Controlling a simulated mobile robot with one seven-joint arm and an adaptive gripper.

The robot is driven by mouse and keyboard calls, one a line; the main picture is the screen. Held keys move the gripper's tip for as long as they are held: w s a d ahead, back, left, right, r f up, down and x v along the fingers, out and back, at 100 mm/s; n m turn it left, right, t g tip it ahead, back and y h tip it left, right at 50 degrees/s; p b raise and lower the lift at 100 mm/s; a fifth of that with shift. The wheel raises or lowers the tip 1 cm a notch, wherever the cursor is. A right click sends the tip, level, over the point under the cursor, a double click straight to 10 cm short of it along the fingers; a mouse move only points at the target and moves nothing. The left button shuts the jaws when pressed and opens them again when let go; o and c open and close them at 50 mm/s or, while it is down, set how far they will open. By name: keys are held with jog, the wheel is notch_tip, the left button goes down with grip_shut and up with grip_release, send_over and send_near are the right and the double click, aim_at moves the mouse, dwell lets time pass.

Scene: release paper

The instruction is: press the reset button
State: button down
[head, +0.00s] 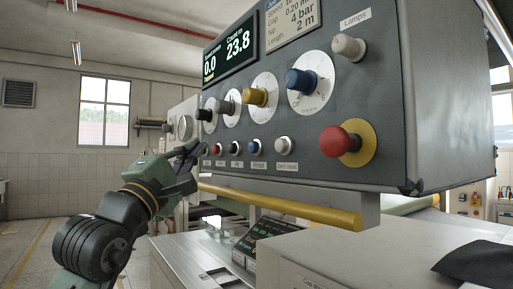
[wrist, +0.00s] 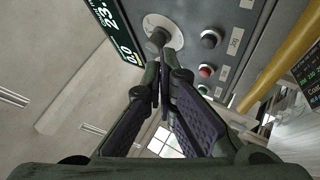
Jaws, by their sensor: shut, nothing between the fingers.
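The control panel (head: 350,95) carries a row of small push buttons along its lower part. The blue button (head: 254,146) has a label below it that may read Reset, but the print is too small to be sure. My gripper (head: 190,150) is shut and empty at the left end of this row, well left of the blue button. In the wrist view my gripper (wrist: 160,75) has its fingertips together, pointing toward the panel beside a grey knob (wrist: 158,38). The blue button does not show in the wrist view.
A red button (wrist: 205,71) and a black button (wrist: 210,38) lie right of the fingertips. A white button (head: 284,145) and a large red mushroom button (head: 340,141) are right of the blue one. A yellow bar (head: 290,207) runs below the panel; dials sit above.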

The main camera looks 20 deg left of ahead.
aim_at(253, 147)
jog(key=shift+w, duration=0.15)
jog(key=w+d, duration=0.4)
jog(key=w, duration=0.3)
jog(key=shift+w+d, duration=0.15)
jog(key=shift+d, duration=0.1)
jog(key=shift+w+d+r, duration=0.1)
jog(key=shift+w, duration=0.05)
dwell(1.2)
jog(key=shift+w+d, duration=0.1)
jog(key=shift+w, duration=0.15)
jog(key=shift+w+d, duration=0.25)
jog(key=shift+w, duration=0.15)
dwell(0.8)
dwell(0.3)
jog(key=shift+s+a, duration=0.4)
jog(key=shift+s, duration=0.35)
